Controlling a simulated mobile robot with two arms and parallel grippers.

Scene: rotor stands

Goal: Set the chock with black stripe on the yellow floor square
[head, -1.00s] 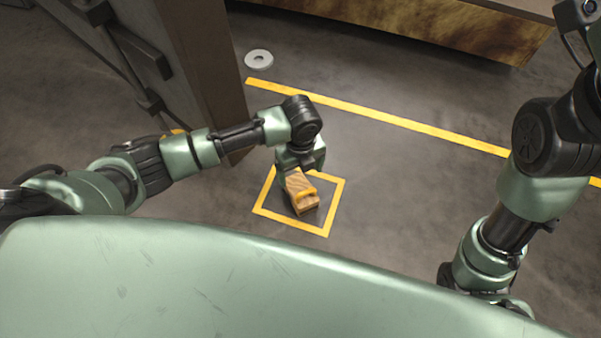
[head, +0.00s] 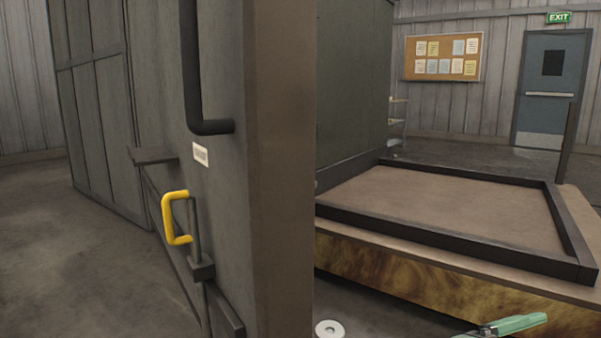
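The chock with black stripe and the yellow floor square are both out of view now. Neither of my grippers can be made out. Only a small green and grey piece, which looks like part of my arm, shows at the bottom right edge.
A tall grey panel with a yellow handle (head: 176,218) and a brown edge post (head: 281,170) stands close in front. Right of it is a low platform with a dark raised rim (head: 450,237). A pale disc (head: 329,329) lies on the floor. Open floor (head: 70,265) shows at left.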

